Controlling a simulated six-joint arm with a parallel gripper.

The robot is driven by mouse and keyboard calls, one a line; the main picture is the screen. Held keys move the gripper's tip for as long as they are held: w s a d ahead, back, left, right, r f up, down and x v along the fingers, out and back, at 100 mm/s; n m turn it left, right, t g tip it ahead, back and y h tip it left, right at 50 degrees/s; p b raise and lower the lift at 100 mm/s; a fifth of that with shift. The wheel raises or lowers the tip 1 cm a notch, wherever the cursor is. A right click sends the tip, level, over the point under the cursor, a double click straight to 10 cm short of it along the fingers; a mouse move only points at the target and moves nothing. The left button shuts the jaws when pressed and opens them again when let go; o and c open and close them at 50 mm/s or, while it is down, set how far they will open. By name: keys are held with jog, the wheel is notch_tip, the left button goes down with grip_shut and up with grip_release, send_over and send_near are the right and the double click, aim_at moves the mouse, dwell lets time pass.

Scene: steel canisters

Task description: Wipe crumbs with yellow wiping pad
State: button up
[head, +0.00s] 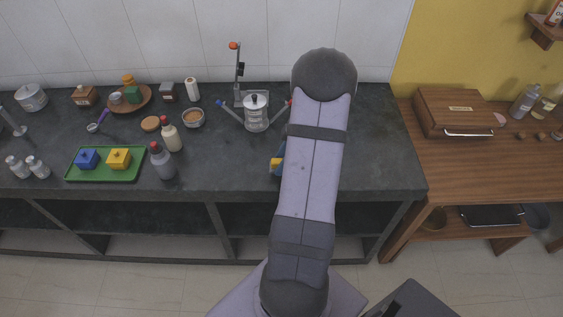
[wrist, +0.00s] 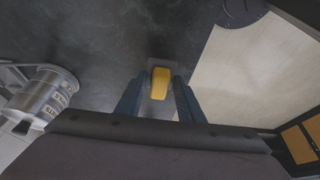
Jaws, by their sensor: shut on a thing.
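The yellow wiping pad (wrist: 160,84) sits between the two blue fingers of my gripper (wrist: 159,92) in the wrist view. The fingers are shut on it. In the head view a bit of the yellow pad (head: 276,165) and a blue finger (head: 281,152) show at the left edge of my arm, over the dark counter. My arm hides the rest. I cannot tell whether the pad touches the counter. I cannot make out any crumbs in either view.
A steel canister (head: 256,114) stands left of my arm; it also shows in the wrist view (wrist: 46,98). A green tray (head: 75,176) with blue and yellow blocks, bottles (head: 162,163) and a bowl (head: 193,118) stand further left. The counter's front middle is clear.

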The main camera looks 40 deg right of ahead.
jog(key=shift+r+p, duration=1.2)
jog(key=shift+r, duration=1.5)
jog(key=shift+s+a+f, duration=0.2)
jog(key=shift+f, duration=0.25)
notch_tip(320, 180, down, 2)
jog(key=shift+s, duration=0.1)
jog(key=d, duration=0.1)
jog(key=w+d, duration=0.1)
jog(key=w+d+f, duration=0.1)
jog(key=d, duration=0.1)
jog(key=shift+w, duration=0.15)
jog(key=shift+w+d+r, duration=0.65)
jog(key=shift+d+r, duration=0.25)
jog(key=shift+r, duration=0.05)
jog(key=shift+w+d+r, duration=0.65)
jog(key=shift+d+r, duration=0.25)
